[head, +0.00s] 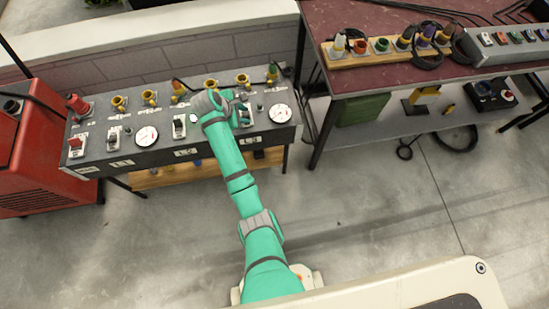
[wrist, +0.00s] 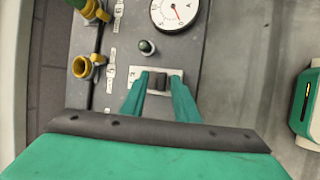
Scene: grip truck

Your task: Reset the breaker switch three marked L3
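The grey breaker panel (head: 215,140) stands on a low bench, with L1, L2 and L3 labels along its front. The L3 label (head: 250,140) is at the right end. The L3 breaker switch, a dark lever on a pale plate, shows in the wrist view (wrist: 158,83) and is mostly hidden by my gripper in the head view. My gripper (head: 241,113) is over it. In the wrist view my gripper's two green fingers (wrist: 160,80) are apart, one on each side of the lever. I cannot tell whether they touch it.
The L2 switch (head: 179,126) and L1 switch (head: 112,136) are to the left. A round dial (head: 280,113) and a small dark-green knob (wrist: 146,47) are close to my gripper. Yellow sockets (wrist: 82,67) line the panel's back. A red machine (head: 40,150) stands left, a dark-red table (head: 330,20) right.

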